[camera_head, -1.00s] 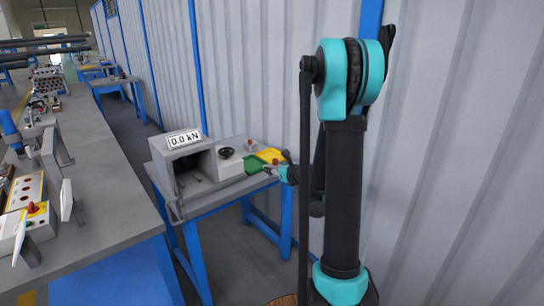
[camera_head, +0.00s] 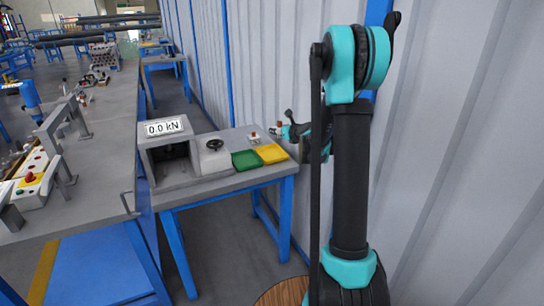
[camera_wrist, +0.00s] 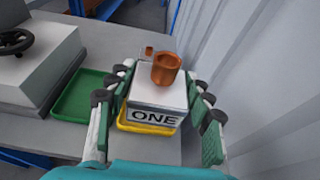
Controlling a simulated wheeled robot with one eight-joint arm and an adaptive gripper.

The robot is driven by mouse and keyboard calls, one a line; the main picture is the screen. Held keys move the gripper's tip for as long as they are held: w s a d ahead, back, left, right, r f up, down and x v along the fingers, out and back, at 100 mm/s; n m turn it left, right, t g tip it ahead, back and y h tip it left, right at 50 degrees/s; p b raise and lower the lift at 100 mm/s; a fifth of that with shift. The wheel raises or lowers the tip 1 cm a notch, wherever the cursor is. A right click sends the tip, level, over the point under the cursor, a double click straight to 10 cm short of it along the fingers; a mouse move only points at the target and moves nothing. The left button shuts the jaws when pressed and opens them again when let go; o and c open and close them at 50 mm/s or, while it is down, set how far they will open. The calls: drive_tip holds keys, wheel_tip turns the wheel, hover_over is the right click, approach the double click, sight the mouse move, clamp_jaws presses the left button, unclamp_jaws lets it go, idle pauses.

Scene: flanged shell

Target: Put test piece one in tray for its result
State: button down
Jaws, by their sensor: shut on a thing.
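Test piece one (camera_wrist: 157,97) is a pale block lettered ONE with a copper, cup-like fitting on top. My gripper (camera_wrist: 160,105) has its fingers on both sides of the block and is shut on it. In the wrist view the block overlaps the yellow tray (camera_wrist: 140,128); its height above it is hard to judge. In the head view my gripper (camera_head: 283,131) is behind and right of the yellow tray (camera_head: 271,154). The green tray (camera_head: 246,160) lies left of the yellow one. The tester (camera_head: 168,156) has a display reading 0.0 kN.
A black handwheel (camera_head: 214,144) tops the housing left of the trays. Another small copper-topped piece (camera_head: 254,137) stands behind the trays. A long grey bench (camera_head: 95,165) with equipment is at left. The corrugated wall (camera_head: 270,60) is close behind my arm.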

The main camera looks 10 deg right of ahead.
wheel_tip(320, 180, up, 5)
hover_over(271, 155)
wheel_tip(271, 155, down, 20)
drive_tip(key=shift+d+r, duration=0.1)
drive_tip(key=shift+r, duration=0.1)
drive_tip(key=shift+f, duration=0.1)
idle(0.3)
drive_tip(key=c, duration=0.6)
unclamp_jaws()
drive_tip(key=shift+c, duration=0.2)
